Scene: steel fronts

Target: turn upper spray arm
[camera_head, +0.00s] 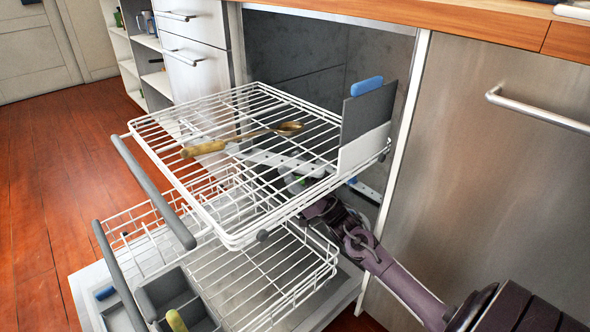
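The upper spray arm (268,158) is a pale flat bar under the pulled-out upper rack (222,238). It shows through the rack's wires, and parts of it are hidden by them. My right gripper (306,197) reaches in from the lower right, beneath the rack's right front corner, close to the spray arm. Wires cover its fingertips, so I cannot tell whether they touch the arm or are open or shut. A small green patch shows by the fingertips. My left gripper is not in view.
A wooden-handled spoon (205,147) lies on the upper rack. A grey holder (367,112) with a blue item stands at its right. The lower rack (318,278) is also out, with a grey cutlery basket (163,290). Open floor lies left.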

